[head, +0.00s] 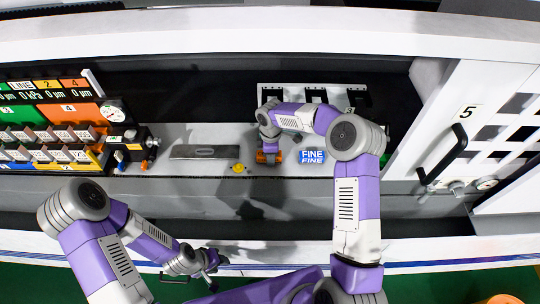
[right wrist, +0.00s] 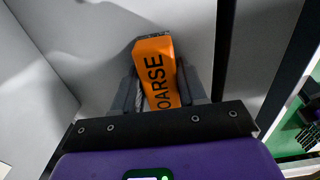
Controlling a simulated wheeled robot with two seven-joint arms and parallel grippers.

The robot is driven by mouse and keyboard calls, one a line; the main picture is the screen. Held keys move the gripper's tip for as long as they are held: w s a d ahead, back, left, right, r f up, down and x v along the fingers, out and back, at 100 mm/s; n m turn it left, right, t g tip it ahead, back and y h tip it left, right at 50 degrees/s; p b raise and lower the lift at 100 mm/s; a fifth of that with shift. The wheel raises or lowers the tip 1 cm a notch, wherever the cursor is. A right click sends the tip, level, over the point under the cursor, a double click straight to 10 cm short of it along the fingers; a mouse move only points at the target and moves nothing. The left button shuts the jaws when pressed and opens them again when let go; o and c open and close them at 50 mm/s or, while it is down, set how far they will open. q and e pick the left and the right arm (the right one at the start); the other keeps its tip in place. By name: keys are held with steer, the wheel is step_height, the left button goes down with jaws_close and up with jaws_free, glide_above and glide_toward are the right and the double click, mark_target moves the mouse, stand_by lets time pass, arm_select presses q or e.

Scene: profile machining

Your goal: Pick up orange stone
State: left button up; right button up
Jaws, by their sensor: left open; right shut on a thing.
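In the head view the right gripper (head: 269,155) is over the pale work shelf, and orange shows at the stone's end (head: 261,157). The arm hides the rest of it. I cannot tell whether the stone touches the shelf. My left gripper (head: 215,272) is open and empty, low in the picture near the front edge.
A blue "FINE" stone (head: 312,156) lies just right of the right gripper. A grey flat bar (head: 205,152) and a small yellow object (head: 239,168) lie to the left. A gauge panel (head: 50,115) stands far left; a door with a black handle (head: 445,155) is at right.

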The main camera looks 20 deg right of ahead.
step_height(320, 180, up, 18)
steer(key=shift+p, duration=0.35)
steer(key=shift+f, duration=0.1)
